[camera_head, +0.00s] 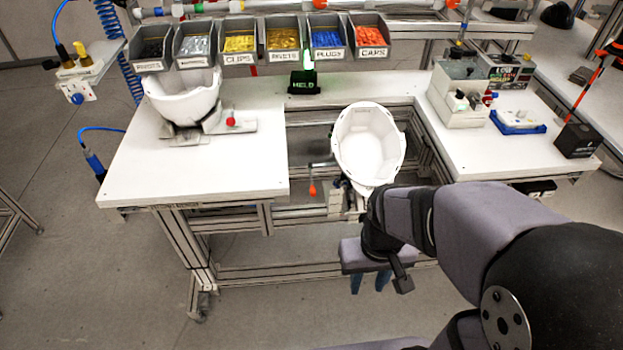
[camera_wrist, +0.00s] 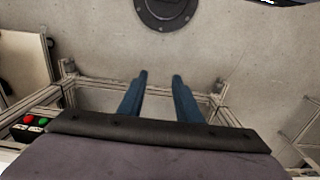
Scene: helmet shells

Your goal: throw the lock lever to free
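A white helmet shell (camera_head: 367,146) sits open side up in a holder in the gap of the bench. A lever with an orange knob (camera_head: 312,189) hangs down at the left of this holder. A small sign (camera_head: 303,82) behind it reads HELD with a green light. My gripper (camera_head: 370,290) is in front of the bench, below and to the right of the knob, apart from it. In the wrist view its two blue fingers (camera_wrist: 160,77) stand apart with nothing between them. The lever does not show in the wrist view.
A second white shell (camera_head: 187,98) rests on a stand with a red knob at the left. Labelled bins (camera_head: 263,42) line the back. A grey machine (camera_head: 460,95) and blue tray (camera_head: 517,122) stand at the right. Bench frame rails (camera_head: 260,216) surround the lever area.

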